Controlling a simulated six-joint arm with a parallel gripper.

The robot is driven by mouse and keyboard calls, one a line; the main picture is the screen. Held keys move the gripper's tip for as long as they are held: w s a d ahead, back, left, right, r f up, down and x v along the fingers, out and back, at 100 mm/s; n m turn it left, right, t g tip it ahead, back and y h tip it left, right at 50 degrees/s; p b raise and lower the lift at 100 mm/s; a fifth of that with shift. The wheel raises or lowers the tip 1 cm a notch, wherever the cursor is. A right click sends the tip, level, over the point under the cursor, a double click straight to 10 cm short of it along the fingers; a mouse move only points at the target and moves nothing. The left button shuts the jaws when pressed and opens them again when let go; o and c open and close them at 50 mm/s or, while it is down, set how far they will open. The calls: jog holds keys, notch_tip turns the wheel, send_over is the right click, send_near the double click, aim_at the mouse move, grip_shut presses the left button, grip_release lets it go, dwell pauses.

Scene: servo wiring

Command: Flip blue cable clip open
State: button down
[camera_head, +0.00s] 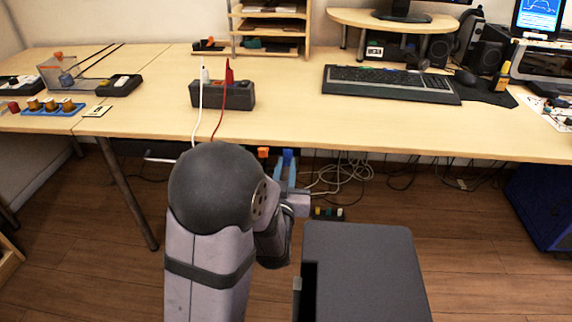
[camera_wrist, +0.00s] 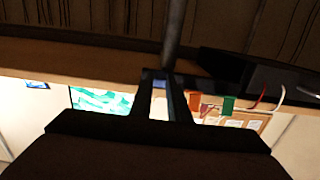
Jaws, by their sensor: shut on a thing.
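The blue cable clip (camera_head: 288,157) is at the front edge of the table, right of an orange clip (camera_head: 263,152). My gripper (camera_head: 286,173) is at the blue clip, just below the front edge, and is shut on it. In the wrist view, a little blue of the clip (camera_wrist: 160,86) shows between the dark fingers of my gripper (camera_wrist: 161,76); the rest is hidden by them. The orange clip (camera_wrist: 194,101) and a green clip (camera_wrist: 228,105) are beside it. I cannot tell how far the blue clip is flipped.
A white cable (camera_head: 200,110) and a red cable (camera_head: 220,115) run from a dark power strip (camera_head: 222,94) to the front edge. A keyboard (camera_head: 390,83) lies to the right. A dark grey box (camera_head: 365,265) stands close right of my arm. Loose cables (camera_head: 340,172) hang below the table.

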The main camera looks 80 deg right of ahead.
aim_at(286, 150)
jog(key=shift+a+r+y+p, duration=0.2)
jog(key=shift+r+y+p, duration=1.1)
jog(key=shift+p, duration=2.7)
jog(key=r+y+p, duration=0.1)
jog(key=y+p, duration=0.1)
jog(key=p, duration=0.5)
jog(key=r+y+p, duration=0.1)
jog(key=y+p, duration=0.2)
jog(key=p, duration=0.5)
jog(key=r+y+p, duration=0.1)
jog(key=y+p, duration=0.2)
jog(key=p, duration=0.5)
jog(key=shift+d, duration=0.25)
jog(key=y+p, duration=0.1)
jog(key=p, duration=0.3)
jog(key=shift+d, duration=0.1)
jog(key=shift+p, duration=0.7)
jog(key=shift+d+f+y+p, duration=0.15)
jog(key=shift+y+p, duration=0.15)
jog(key=shift+p, duration=0.5)
